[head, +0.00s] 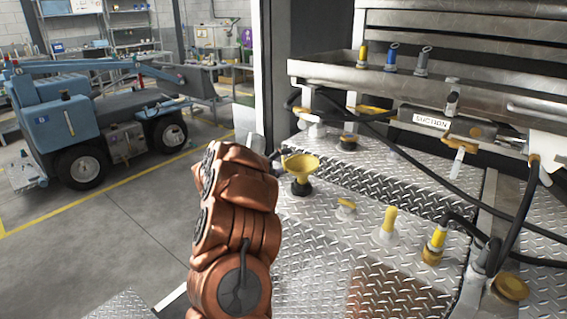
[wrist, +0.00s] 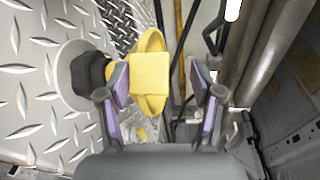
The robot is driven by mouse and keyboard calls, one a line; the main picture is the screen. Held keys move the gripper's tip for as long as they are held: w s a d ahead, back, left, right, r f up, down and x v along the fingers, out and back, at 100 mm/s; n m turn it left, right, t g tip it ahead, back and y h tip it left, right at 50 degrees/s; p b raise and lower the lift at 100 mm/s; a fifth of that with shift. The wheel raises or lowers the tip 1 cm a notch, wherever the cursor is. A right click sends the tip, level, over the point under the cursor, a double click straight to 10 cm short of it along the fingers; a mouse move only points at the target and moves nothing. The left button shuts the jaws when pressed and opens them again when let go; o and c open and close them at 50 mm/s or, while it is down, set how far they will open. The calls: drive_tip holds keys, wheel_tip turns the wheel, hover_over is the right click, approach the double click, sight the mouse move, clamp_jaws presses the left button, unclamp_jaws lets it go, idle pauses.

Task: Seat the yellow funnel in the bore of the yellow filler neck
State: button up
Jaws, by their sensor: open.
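The yellow funnel (head: 301,166) stands upright on a black fitting (head: 300,188) on the diamond plate in the head view. In the wrist view the funnel (wrist: 150,75) lies between the two purple-padded fingers of my gripper (wrist: 161,88), which are open. The right finger is clear of the funnel; I cannot tell whether the left pad touches it. The black fitting (wrist: 90,73) and its pale round base show left of the fingers. Several yellow fittings stand on the plate, including an upright yellow cylinder (head: 389,220); I cannot tell which is the filler neck.
Black hoses (head: 405,155) cross the plate. A metal shelf (head: 400,79) bears several small coloured parts. A blue vehicle (head: 60,122) stands far left; floor between is clear.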

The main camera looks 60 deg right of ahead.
drive_tip(key=shift+r, duration=0.1)
drive_tip(key=b+v, duration=0.2)
drive_tip(key=v, duration=1)
drive_tip(key=shift+b, duration=0.3)
